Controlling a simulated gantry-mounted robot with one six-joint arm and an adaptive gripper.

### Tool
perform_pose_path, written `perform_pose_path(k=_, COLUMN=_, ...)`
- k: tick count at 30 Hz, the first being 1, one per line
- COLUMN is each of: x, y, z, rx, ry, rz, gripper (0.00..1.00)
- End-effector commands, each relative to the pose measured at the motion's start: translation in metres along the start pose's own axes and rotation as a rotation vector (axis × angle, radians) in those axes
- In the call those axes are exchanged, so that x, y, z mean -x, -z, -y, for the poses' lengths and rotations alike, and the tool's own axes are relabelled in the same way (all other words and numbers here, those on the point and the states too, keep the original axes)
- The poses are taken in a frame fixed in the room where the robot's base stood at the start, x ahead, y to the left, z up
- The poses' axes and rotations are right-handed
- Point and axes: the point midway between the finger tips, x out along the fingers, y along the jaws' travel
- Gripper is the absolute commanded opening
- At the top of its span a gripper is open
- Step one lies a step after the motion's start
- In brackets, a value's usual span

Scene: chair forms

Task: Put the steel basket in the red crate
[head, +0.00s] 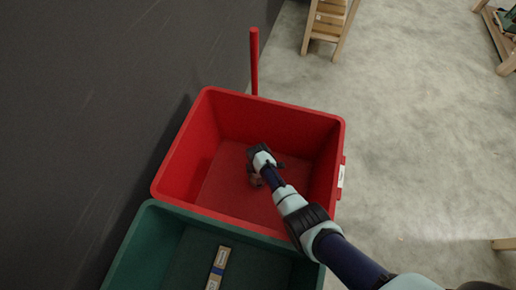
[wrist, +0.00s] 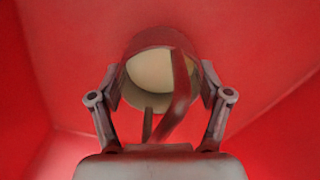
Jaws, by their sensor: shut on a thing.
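The red crate (head: 327,150) stands in the middle of the head view, open at the top. My gripper (head: 262,162) is inside its walls, above the floor of the crate. In the wrist view my gripper (wrist: 160,88) has its two fingers on either side of a round, hollow steel basket (wrist: 135,42), shut on it. A curved strap or handle (wrist: 181,85) crosses its opening, and its inside looks pale. The metal reflects red. In the head view my gripper mostly hides the basket. I cannot tell whether the basket touches the crate floor.
A red post (head: 254,62) rises behind the red crate. A wooden stand (head: 326,24) is at the top. The floor to the right is mostly clear.

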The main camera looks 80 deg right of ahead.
Motion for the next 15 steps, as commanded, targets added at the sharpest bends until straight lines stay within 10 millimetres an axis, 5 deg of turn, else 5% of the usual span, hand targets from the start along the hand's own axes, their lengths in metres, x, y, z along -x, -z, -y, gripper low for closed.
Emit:
perform_pose_path(k=10, x=-0.0046, y=0.0002, z=-0.0005, rx=0.000, ry=-0.001, rz=0.000, gripper=0.41)
perform_pose_path(k=11, x=-0.0030, y=0.0002, z=-0.0005, rx=0.000, ry=-0.001, rz=0.000, gripper=0.82)
perform_pose_path(k=15, x=-0.0027, y=0.0001, z=-0.0004, rx=0.000, ry=-0.001, rz=0.000, gripper=1.00)
